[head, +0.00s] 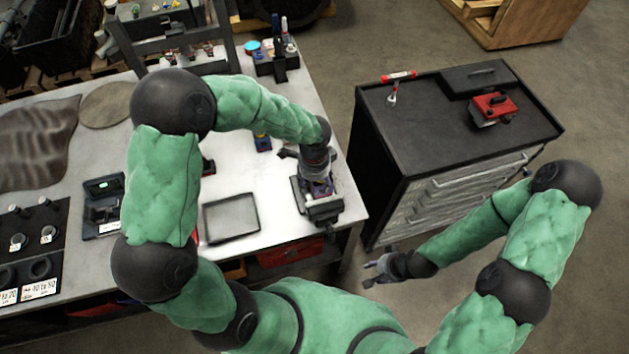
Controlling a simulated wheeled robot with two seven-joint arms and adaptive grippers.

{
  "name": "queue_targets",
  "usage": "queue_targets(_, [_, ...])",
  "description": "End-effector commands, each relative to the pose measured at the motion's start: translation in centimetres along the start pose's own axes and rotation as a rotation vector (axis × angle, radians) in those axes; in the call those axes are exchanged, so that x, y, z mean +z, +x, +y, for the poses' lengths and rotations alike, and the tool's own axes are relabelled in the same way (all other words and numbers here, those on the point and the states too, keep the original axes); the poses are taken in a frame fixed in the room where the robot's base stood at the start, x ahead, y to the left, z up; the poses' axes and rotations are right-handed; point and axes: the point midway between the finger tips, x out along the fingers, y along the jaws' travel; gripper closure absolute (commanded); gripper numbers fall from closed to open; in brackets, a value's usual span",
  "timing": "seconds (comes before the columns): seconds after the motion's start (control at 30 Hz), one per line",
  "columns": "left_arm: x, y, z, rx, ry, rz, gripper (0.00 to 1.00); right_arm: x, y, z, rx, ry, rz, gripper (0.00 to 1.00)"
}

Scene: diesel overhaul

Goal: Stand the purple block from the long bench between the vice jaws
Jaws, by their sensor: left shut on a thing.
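The vice (323,208) stands at the right end of the long bench (270,215). My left gripper (319,180) points down right over the vice and is shut on the purple block (322,187). Only a small patch of the block shows between the fingers and the vice. I cannot tell whether the block touches the jaws or how upright it is. My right gripper (372,273) is off the bench, low in front of the tool cabinet. Its fingers look apart, with nothing between them.
A grey tray (231,218) and a small blue item (262,143) lie on the bench left of the vice. A bottle caddy (276,65) stands at the back. The black-topped cabinet (440,125) carries a red case (493,109). A floor gap separates bench and cabinet.

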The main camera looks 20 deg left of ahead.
Motion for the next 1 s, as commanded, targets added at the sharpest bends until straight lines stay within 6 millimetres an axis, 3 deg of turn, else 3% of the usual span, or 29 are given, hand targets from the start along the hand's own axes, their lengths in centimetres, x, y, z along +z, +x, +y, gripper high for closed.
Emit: queue_targets(1.0, [0.0, 1.1, -0.1, -0.002, -0.001, 0.001, 0.84, 0.0, 0.9, 0.3, 0.000, 0.000, 0.000, 0.60])
